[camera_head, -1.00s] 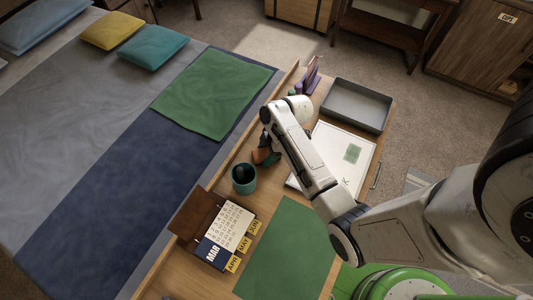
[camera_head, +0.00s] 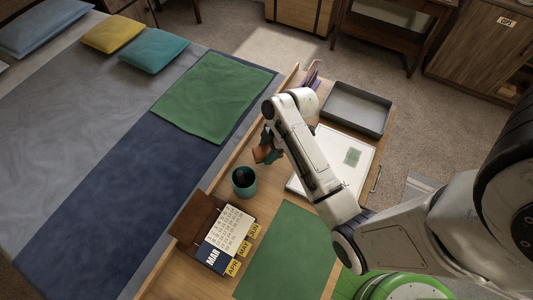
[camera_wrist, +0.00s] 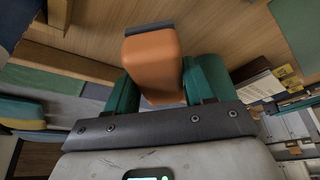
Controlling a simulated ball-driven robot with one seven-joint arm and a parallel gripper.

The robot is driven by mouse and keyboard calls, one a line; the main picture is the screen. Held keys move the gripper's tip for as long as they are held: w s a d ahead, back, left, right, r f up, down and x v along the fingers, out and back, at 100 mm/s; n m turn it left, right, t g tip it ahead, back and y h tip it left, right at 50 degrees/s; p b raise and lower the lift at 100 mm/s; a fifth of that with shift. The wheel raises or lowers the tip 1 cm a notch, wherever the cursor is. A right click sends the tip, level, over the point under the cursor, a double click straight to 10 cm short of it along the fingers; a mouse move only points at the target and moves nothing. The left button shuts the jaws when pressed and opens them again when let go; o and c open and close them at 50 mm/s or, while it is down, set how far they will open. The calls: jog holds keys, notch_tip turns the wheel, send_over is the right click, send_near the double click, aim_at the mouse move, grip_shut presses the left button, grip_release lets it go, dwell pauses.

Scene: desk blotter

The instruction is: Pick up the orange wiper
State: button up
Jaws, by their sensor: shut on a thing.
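The orange wiper (camera_wrist: 152,62) is a block with a dark strip on its far edge. In the wrist view it sits between the two green fingers of my gripper (camera_wrist: 155,85), which is shut on it. In the head view the wiper (camera_head: 262,154) shows as a small brown-orange shape at my gripper (camera_head: 268,146), over the desk just behind the teal cup. Part of the wiper and most of the fingers are hidden by my arm there.
A teal cup (camera_head: 244,182) with a dark inside stands close by. A calendar (camera_head: 227,231), a green blotter (camera_head: 284,250), a white board (camera_head: 345,148) and a grey tray (camera_head: 357,108) take up much of the desk. A bed (camera_head: 120,160) lies along its left side.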

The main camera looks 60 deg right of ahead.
jog(key=s+a+r+b, duration=0.1)
jog(key=s+a+r, duration=0.2)
jog(key=s+r, duration=0.6)
jog(key=s, duration=0.4)
jog(key=shift+a, duration=0.35)
